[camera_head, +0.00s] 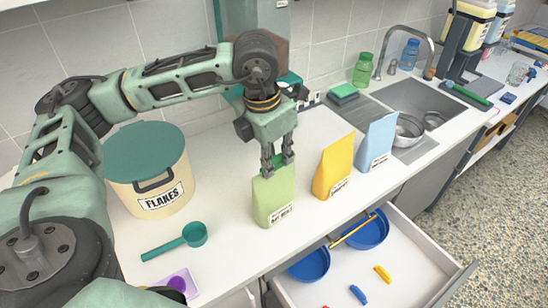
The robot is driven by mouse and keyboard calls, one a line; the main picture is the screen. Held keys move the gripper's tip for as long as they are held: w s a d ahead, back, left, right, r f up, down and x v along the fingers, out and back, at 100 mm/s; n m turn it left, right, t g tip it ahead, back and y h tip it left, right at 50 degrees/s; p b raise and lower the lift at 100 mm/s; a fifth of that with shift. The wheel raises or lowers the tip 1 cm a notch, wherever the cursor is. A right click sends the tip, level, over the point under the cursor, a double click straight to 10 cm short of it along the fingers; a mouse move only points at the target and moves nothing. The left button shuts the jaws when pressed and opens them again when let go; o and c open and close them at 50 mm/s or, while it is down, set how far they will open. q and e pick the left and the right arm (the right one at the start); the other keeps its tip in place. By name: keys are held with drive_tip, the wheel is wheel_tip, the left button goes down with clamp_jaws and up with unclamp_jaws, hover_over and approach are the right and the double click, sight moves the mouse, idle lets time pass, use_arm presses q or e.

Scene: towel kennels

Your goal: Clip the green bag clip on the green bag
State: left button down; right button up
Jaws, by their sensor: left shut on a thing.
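The green bag (273,200) stands upright on the counter, with a white label low on its front. My left gripper (276,168) points down at the bag's top edge from above. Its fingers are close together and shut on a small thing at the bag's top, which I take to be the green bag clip. The fingers hide most of it, and I cannot tell whether it grips the bag's edge. No green clip shows clearly elsewhere. My right gripper is not in view.
A yellow bag (334,168) and a blue bag (377,143) stand to the right. The open drawer (420,283) holds blue bowls, a blue clip (358,294) and a yellow clip (382,273). A FLAKES bin (148,170) and a teal scoop (193,235) are left.

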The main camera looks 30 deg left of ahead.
sight(277, 157)
use_arm(q)
drive_tip(key=shift+f+b, duration=0.25)
drive_tip(key=shift+b, duration=0.2)
idle(0.7)
drive_tip(key=c, duration=1.8)
unclamp_jaws()
drive_tip(key=shift+o, duration=0.7)
drive_tip(key=o, duration=0.4)
drive_tip(key=shift+r, duration=0.15)
drive_tip(key=shift+r+p, duration=1.5)
drive_tip(key=shift+r, duration=0.9)
